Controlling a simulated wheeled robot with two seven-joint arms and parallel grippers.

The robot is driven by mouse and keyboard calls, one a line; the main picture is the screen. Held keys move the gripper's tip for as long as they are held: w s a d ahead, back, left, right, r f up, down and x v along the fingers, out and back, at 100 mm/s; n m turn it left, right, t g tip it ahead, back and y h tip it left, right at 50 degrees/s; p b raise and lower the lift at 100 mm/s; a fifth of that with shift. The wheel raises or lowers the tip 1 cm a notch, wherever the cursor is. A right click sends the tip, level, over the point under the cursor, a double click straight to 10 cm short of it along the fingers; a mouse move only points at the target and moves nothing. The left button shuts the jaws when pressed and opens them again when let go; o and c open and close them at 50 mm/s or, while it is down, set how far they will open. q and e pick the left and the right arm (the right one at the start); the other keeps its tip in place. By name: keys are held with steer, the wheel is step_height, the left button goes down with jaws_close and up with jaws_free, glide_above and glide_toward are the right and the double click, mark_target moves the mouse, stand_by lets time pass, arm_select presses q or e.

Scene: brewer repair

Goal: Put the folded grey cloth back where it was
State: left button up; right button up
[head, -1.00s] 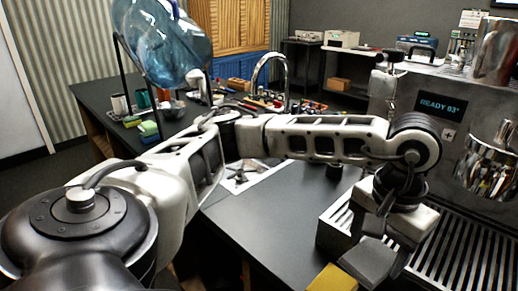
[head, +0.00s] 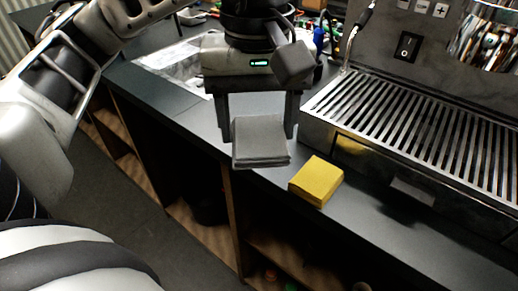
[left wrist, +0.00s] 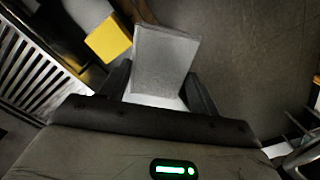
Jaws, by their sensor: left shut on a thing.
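The folded grey cloth (head: 261,142) is a flat, square stack at the front edge of the dark counter (head: 375,222). My left gripper (head: 257,128) points down with its two fingers on either side of the cloth, shut on it. In the left wrist view the cloth (left wrist: 165,62) lies between the fingers (left wrist: 160,92) and extends beyond them. The cloth looks raised, but its exact height over the counter edge is unclear. My right gripper is not in view.
A yellow block-like cloth or sponge (head: 316,181) sits on the counter edge just right of the grey cloth. The espresso machine's slatted drip tray (head: 410,130) stands behind it. Open wooden shelves (head: 285,245) are below the counter. A paper sheet (head: 175,68) lies at the back left.

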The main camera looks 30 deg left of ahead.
arm_select(q)
steer(key=w+a+f, duration=0.2)
steer(key=w, duration=0.1)
steer(key=w+a+f+p, duration=0.1)
steer(key=w+a+f, duration=0.1)
steer(key=w+f, duration=0.1)
steer(key=w+a+f+p, duration=0.1)
steer(key=w+a+f, duration=0.1)
steer(key=w+f, duration=0.1)
steer(key=shift+w+a, duration=0.4)
steer(key=shift+w, duration=0.2)
steer(key=shift+w+a+f, duration=0.15)
steer(key=shift+w+f, duration=0.25)
steer(key=shift+f, duration=0.15)
steer(key=f, duration=0.1)
steer(key=f+p, duration=0.1)
steer(key=f, duration=0.1)
steer(key=shift+w+a+f, duration=0.1)
steer(key=shift+w+a, duration=0.1)
steer(key=shift+f, duration=0.25)
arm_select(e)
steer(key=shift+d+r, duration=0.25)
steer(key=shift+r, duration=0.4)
